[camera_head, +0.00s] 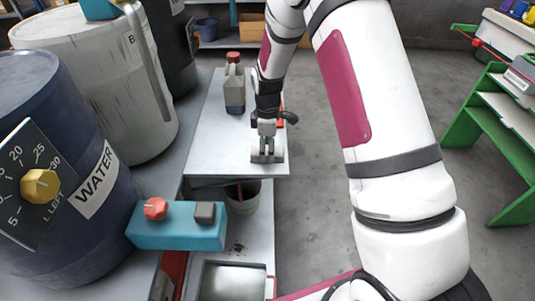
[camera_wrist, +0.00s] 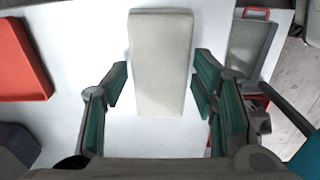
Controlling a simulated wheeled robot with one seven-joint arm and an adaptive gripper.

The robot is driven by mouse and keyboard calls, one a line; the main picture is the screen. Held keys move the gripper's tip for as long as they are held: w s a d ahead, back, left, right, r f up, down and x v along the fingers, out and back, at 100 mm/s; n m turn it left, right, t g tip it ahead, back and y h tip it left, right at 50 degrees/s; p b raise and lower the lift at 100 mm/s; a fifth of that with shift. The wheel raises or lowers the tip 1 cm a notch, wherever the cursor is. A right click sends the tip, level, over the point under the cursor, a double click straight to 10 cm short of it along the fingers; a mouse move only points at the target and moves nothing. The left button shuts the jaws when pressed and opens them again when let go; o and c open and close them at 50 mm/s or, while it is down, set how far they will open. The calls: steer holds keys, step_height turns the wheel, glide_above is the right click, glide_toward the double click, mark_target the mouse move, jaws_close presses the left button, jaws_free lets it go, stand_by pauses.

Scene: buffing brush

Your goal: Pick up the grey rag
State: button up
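The grey rag (camera_wrist: 160,60) is a pale grey, folded, oblong pad lying on the white tabletop (camera_wrist: 75,35). In the wrist view it lies between the two green-padded fingers of my gripper (camera_wrist: 160,90). The fingers are open, one on each side of the rag, with a narrow gap showing at each side. In the head view my gripper (camera_head: 267,132) points down at the table near its front edge. A pale grey shape (camera_head: 267,152), likely the rag, shows at the fingertips, partly hidden by them.
A red object (camera_wrist: 20,65) lies on the other side. Large drums, including the blue water drum (camera_head: 60,170), crowd the left. A bucket (camera_head: 243,198) sits below the table edge.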

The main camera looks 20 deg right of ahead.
mark_target(267, 150)
steer(key=c, duration=0.5)
steer(key=shift+c, duration=0.2)
steer(key=shift+r+p, duration=0.45)
steer(key=shift+r, duration=0.4)
step_height(267, 150, up, 2)
steer(key=shift+r+p, duration=0.15)
steer(key=shift+p, duration=0.45)
steer(key=s+a+r+p, duration=0.1)
steer(key=s+a+p, duration=0.2)
steer(key=s+a, duration=0.6)
steer(key=s, duration=0.3)
steer(key=shift+s+a, duration=0.3)
steer(key=shift+a, duration=0.1)
